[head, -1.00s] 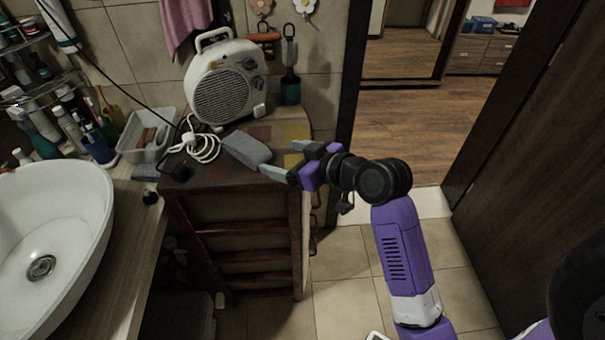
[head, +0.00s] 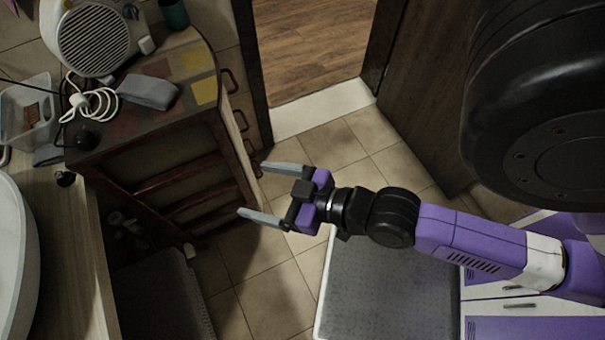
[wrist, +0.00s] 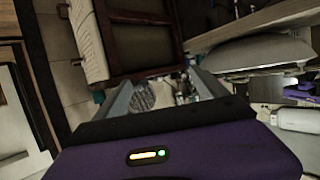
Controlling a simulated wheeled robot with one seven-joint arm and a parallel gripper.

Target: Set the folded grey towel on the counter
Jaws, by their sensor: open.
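The folded grey towel (head: 148,92) lies flat on the patterned top of a dark wooden cabinet (head: 185,61), beside a coiled white cord. The wooden counter (head: 72,245) with the white basin (head: 12,265) is at the left edge of the head view, left of the cabinet. My gripper (head: 252,189) is open and empty, over the floor to the right of the cabinet and well apart from the towel. Its two fingers also show in the wrist view (wrist: 163,90). I cannot make out the towel there.
A white fan heater (head: 92,40), the white cord (head: 92,103) and a dark plug crowd the cabinet top around the towel. A clear plastic bin (head: 28,110) stands to the left. Tiled floor (head: 330,150) and a doorway lie to the right.

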